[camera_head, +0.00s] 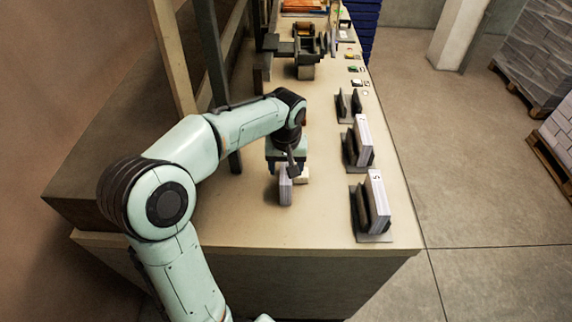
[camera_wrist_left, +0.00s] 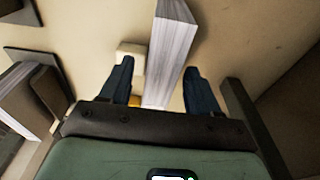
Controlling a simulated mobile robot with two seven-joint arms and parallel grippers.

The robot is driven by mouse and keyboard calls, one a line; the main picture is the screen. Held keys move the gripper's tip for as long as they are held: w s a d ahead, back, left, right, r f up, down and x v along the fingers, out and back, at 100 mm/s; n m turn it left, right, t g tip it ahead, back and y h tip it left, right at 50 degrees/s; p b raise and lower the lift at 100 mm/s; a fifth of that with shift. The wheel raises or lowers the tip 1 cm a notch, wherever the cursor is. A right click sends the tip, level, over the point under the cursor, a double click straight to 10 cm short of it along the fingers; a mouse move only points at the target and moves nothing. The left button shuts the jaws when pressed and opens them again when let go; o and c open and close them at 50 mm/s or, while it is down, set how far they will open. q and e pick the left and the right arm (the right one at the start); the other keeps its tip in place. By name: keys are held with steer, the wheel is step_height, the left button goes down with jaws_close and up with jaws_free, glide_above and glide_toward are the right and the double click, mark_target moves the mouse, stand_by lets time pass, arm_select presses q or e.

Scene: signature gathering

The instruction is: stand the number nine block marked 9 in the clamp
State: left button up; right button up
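A pale grey-white block of stacked sheets (camera_head: 285,190) stands on the table under my left gripper (camera_head: 287,163). No number is readable on it, so I cannot confirm that it is the 9. Three dark clamps stand along the right table edge. The far clamp (camera_head: 347,104) looks empty. The middle one holds a white block (camera_head: 363,140), and the near one holds a block with a mark like 5 (camera_head: 378,200). My right gripper is out of view.
A small cream block (camera_head: 302,175) lies right beside the grey-white block. A dark machine (camera_head: 305,55) and small coloured items (camera_head: 354,69) sit farther back. A wooden frame with a dark post (camera_head: 212,50) stands at left. The near table top (camera_head: 310,228) is clear.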

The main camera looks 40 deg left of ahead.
arm_select(q)
steer(key=shift+r, duration=0.15)
steer(key=s+d+r+t+y+b, duration=0.1)
steer(key=s+d+r+b, duration=0.15)
steer(key=r, duration=0.35)
steer(key=s+d+r+t+y+b, duration=0.1)
steer(key=s+r+t+b, duration=0.1)
steer(key=r+b, duration=0.3)
steer(key=shift+g, duration=0.3)
steer(key=w+f, duration=0.1)
steer(key=w+a+f, duration=0.2)
steer(key=f, duration=0.1)
steer(key=shift+w+f, duration=0.1)
steer(key=shift+a+f, duration=0.1)
steer(key=shift+f, duration=0.25)
steer(key=shift+w+a+f, duration=0.1)
steer(key=shift+f, duration=0.4)
steer(key=x, duration=0.3)
steer(key=shift+f+b, duration=0.3)
steer(key=shift+f, duration=0.1)
steer(key=shift+a+f, duration=0.15)
steer(key=shift+f, duration=0.4)
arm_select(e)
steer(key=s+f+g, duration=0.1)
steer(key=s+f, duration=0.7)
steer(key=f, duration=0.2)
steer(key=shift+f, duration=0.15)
